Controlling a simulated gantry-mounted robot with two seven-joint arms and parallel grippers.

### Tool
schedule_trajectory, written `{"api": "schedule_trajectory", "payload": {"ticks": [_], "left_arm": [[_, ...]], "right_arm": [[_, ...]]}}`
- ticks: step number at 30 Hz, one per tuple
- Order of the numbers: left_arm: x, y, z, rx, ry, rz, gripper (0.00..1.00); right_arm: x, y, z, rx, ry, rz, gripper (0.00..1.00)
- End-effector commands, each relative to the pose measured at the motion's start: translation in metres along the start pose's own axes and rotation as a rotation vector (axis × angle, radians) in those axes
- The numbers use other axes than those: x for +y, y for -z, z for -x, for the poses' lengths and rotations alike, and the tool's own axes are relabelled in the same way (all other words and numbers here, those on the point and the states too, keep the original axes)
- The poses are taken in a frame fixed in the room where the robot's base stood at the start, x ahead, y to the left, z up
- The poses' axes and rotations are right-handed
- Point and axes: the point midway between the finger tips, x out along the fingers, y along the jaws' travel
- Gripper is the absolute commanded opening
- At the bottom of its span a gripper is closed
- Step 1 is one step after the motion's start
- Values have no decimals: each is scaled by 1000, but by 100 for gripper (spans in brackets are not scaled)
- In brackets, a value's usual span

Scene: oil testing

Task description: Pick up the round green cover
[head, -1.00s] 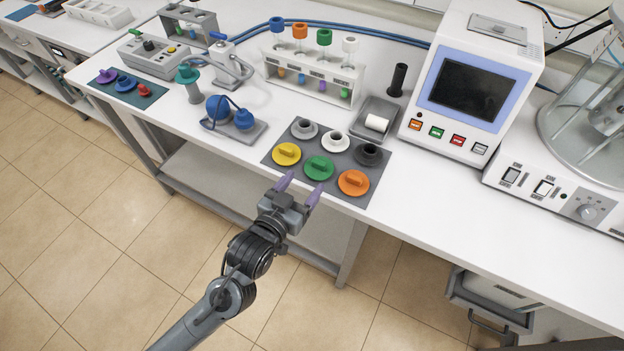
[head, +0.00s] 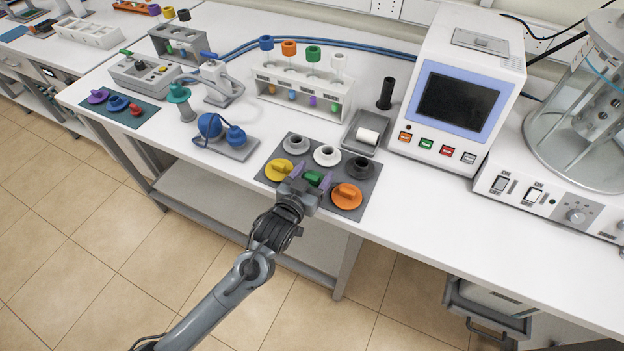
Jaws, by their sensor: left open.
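The round green cover (head: 315,177) lies in the front row of the dark grey mat (head: 349,213), between the yellow cover (head: 279,169) and the orange cover (head: 347,196). Its raised grip shows; much of its disc is hidden behind my left gripper. My left gripper (head: 311,175) is open, with its purple fingertips on either side of the green cover's grip. I cannot tell whether the fingers touch it. My right gripper is not in view.
Behind the front row stand a grey (head: 297,144), a white (head: 327,155) and a black ring-shaped piece (head: 360,167). A grey tray with a white roll (head: 367,136) is behind the mat. Blue round pieces (head: 211,125) stand to the left.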

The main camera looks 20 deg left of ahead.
Motion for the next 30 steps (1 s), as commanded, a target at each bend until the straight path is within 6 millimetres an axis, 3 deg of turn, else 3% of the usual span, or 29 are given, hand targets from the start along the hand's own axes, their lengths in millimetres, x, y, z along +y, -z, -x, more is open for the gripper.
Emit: {"api": "schedule_trajectory", "payload": {"ticks": [3, 11, 22, 30], "left_arm": [[0, 0, -9, -1, 0, 1, 70], [0, -1, -11, -1, -1, 1, 70], [0, -1, -11, -1, 0, 1, 17], [0, 0, -11, -1, 0, 1, 14]], "right_arm": [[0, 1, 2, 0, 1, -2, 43], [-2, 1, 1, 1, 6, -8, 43], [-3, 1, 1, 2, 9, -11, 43], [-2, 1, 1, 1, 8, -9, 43]]}}
